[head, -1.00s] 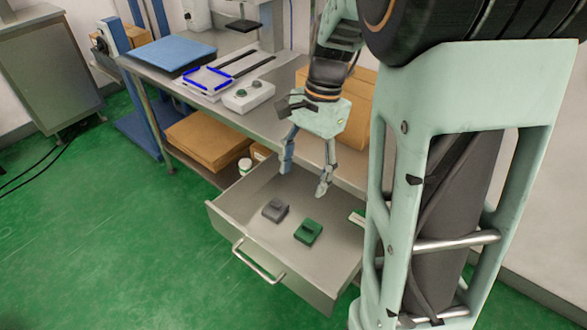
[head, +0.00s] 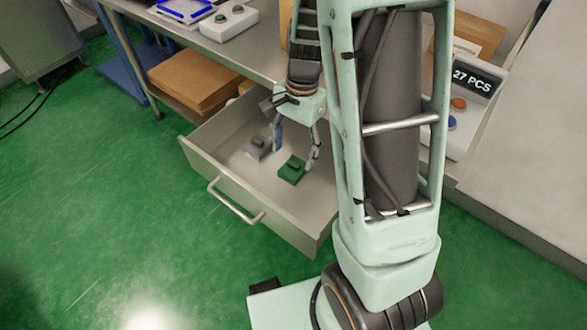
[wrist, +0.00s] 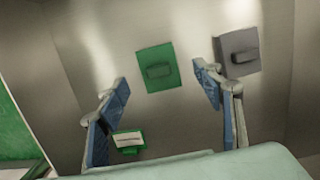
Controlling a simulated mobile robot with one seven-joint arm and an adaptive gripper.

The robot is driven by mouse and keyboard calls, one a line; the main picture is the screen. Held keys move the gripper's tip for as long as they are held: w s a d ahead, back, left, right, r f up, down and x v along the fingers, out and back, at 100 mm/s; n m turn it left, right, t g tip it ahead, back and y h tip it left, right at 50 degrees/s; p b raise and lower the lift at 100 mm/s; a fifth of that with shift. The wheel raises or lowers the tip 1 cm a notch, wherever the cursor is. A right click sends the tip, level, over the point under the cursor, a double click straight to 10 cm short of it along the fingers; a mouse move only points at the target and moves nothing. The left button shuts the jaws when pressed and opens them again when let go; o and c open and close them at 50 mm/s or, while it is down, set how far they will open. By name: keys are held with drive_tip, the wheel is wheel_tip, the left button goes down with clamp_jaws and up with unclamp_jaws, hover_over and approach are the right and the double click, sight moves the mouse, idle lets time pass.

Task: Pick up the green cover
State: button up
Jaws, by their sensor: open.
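The green cover (head: 291,169) is a small block with a raised grip, lying on the floor of the open drawer (head: 222,171). It also shows in the wrist view (wrist: 158,68), ahead of the fingertips and between their lines. My gripper (head: 294,150) is open and empty inside the drawer space, its fingers on either side of the green cover in the head view. In the wrist view my gripper (wrist: 165,88) has its fingers wide apart. I cannot tell the exact height of the fingertips over the cover.
A grey cover (head: 258,148) lies beside the green one, near one finger. A green-edged item with a pale label (wrist: 128,141) lies in the drawer. The drawer walls surround the fingers. A control box (head: 229,23) stands on the bench above; a "27 PCS" display (head: 473,78) is at right.

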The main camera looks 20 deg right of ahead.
sight(294, 163)
drive_tip(key=f, duration=0.1)
drive_tip(key=f+b, duration=0.1)
drive_tip(key=f, duration=0.1)
drive_tip(key=f+b, duration=0.1)
drive_tip(key=f, duration=0.1)
drive_tip(key=shift+s+f, duration=0.1)
drive_tip(key=shift+s, duration=0.2)
drive_tip(key=c, duration=1.2)
